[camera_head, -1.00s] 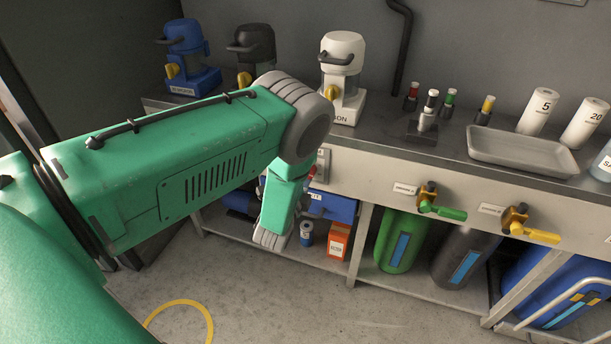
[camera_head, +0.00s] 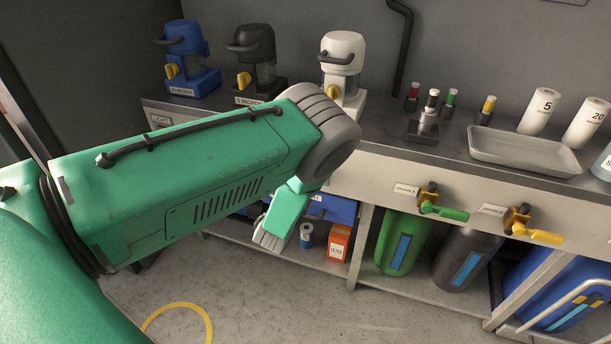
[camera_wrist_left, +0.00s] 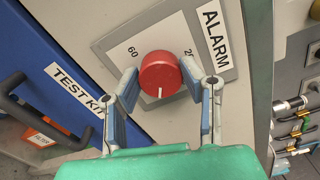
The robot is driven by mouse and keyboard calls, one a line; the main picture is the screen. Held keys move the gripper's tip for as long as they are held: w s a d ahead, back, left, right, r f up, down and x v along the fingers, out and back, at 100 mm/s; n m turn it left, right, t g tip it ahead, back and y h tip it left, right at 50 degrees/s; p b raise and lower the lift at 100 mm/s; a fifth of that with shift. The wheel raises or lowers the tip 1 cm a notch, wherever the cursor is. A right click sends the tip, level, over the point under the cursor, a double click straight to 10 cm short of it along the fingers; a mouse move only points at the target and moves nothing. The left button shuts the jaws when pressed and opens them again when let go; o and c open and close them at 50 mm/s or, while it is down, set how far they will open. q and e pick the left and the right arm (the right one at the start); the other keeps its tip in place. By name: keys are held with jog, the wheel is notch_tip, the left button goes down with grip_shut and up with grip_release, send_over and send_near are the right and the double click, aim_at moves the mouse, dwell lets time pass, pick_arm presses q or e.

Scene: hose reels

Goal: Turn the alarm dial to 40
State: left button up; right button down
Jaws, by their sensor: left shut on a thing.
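The alarm dial is a round red knob (camera_wrist_left: 160,75) on a grey plate (camera_wrist_left: 118,36) in the left wrist view. A short white mark on its face is at the lower edge in that view. The number 60 shows at the knob's upper left and a partly covered 20 at its upper right; no 40 is visible. The ALARM label (camera_wrist_left: 214,36) is at the upper right. My left gripper (camera_wrist_left: 162,88) has a finger on each side of the knob and is shut on it. In the head view my green left arm hides the dial and fingertips. My right gripper is out of view.
The blue test kit (camera_wrist_left: 62,70) with a black handle is left of the dial panel.

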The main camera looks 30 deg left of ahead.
pick_arm(q)
jog(key=shift+s+d+f, duration=0.2)
jog(key=shift+f, duration=0.2)
jog(key=o, duration=1.1)
jog(key=shift+o, duration=0.2)
jog(key=shift+w+r, duration=0.1)
jog(key=shift+r, duration=0.05)
jog(key=v, duration=1.2)
jog(key=shift+a, duration=0.1)
